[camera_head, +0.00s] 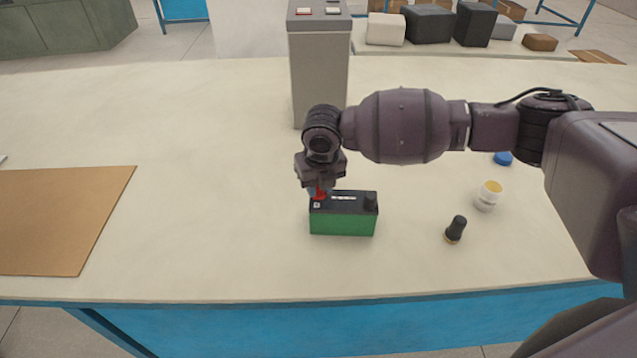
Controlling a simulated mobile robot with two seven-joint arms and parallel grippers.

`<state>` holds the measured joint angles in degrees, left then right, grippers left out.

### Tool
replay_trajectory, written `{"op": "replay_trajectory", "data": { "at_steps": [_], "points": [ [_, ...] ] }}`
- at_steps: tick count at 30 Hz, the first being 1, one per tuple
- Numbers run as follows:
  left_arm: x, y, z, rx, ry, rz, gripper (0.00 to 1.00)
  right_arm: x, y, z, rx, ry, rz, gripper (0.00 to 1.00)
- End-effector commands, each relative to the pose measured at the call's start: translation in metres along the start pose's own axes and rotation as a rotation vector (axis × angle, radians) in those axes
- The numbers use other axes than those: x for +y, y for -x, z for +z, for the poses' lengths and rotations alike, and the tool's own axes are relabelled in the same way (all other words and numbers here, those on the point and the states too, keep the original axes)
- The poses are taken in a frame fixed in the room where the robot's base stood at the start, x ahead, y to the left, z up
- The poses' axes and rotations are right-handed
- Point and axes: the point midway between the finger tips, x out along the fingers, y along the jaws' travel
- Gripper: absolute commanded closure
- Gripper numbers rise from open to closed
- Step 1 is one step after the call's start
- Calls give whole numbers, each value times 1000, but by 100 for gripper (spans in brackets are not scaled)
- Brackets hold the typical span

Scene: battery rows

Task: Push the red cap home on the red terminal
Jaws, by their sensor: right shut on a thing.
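A green battery (342,222) with a black top stands on the pale table. The red cap (319,196) is at the left end of its top, where the red terminal would be; the terminal itself is hidden. My right gripper (319,189) points down over that end and is shut on the red cap. I cannot tell how far down the cap sits. A black cap or post (371,200) stands at the right end of the battery top. My left gripper is not in view.
A black-handled thing (456,229), a white jar (488,195) and a blue cap (502,158) are to the right. A grey box-like column (319,75) stands behind the gripper. A brown board (60,220) lies at left. The table between board and battery is clear.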

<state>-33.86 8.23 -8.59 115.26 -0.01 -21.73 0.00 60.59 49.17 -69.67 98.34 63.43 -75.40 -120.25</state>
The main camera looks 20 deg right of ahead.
Motion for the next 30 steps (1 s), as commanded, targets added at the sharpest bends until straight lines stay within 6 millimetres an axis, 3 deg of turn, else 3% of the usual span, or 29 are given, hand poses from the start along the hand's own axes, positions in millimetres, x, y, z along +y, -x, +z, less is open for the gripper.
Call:
{"op": "replay_trajectory", "data": {
  "at_steps": [5,6,12,17,23,30],
  "points": [
    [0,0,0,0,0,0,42,0,-1,-1,3,0,-1,95],
    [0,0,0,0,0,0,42,0,-1,-1,3,0,-1,72],
    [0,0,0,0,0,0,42,0,-1,-1,2,0,-1,44],
    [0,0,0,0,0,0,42,0,-1,-1,2,0,-1,44],
    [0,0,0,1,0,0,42,0,0,0,1,0,0,18],
    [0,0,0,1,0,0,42,0,0,0,1,0,0,18]
  ]
}}
